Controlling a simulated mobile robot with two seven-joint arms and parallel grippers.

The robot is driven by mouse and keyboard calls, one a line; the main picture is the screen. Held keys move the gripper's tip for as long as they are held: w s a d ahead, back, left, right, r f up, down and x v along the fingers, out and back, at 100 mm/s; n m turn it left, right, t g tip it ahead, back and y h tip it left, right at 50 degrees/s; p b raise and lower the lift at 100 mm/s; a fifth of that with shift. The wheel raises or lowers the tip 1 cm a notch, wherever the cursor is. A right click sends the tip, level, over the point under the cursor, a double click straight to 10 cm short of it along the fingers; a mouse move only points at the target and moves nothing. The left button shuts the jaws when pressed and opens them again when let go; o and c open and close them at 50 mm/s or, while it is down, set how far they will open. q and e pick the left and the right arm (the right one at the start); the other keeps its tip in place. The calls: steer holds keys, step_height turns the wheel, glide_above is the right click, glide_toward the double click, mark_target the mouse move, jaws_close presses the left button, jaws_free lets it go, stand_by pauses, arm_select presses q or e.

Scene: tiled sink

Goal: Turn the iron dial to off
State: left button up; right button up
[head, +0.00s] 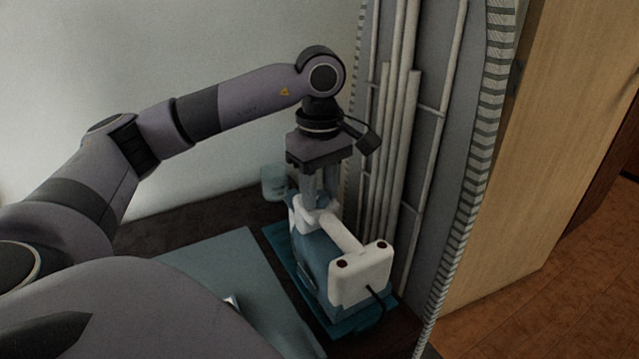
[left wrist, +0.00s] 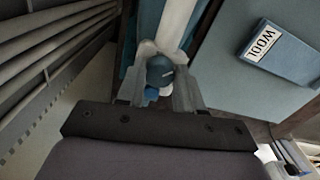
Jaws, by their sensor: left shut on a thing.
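The iron (head: 361,273) is white and blue. It stands on a blue tray (head: 352,325) beside the wall of pipes, with a dark cord at its white end. My left gripper (head: 317,202) reaches down onto the iron from above. In the left wrist view a round dark blue dial (left wrist: 160,70) with a small pale mark sits on the iron between my two fingers, and the left gripper (left wrist: 162,75) is shut on it. The fingers hide the dial in the head view. The dial's setting is too small to read. My right gripper is not in view.
Pale pipes (head: 398,150) on a grey panel rise close to the right of the iron. A blue-grey board (head: 225,265) lies to its left. A label reading WOOL (left wrist: 279,53) lies on a surface in the left wrist view. A translucent cup (head: 274,183) stands behind.

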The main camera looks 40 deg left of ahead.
mark_target(320, 195)
arm_select(q)
steer(key=shift+n, duration=1.3)
steer(key=shift+p, duration=0.3)
steer(key=o, duration=1)
steer(key=shift+o, duration=0.2)
steer(key=shift+r, duration=0.1)
step_height(320, 195, up, 7)
steer(key=shift+p, duration=0.75)
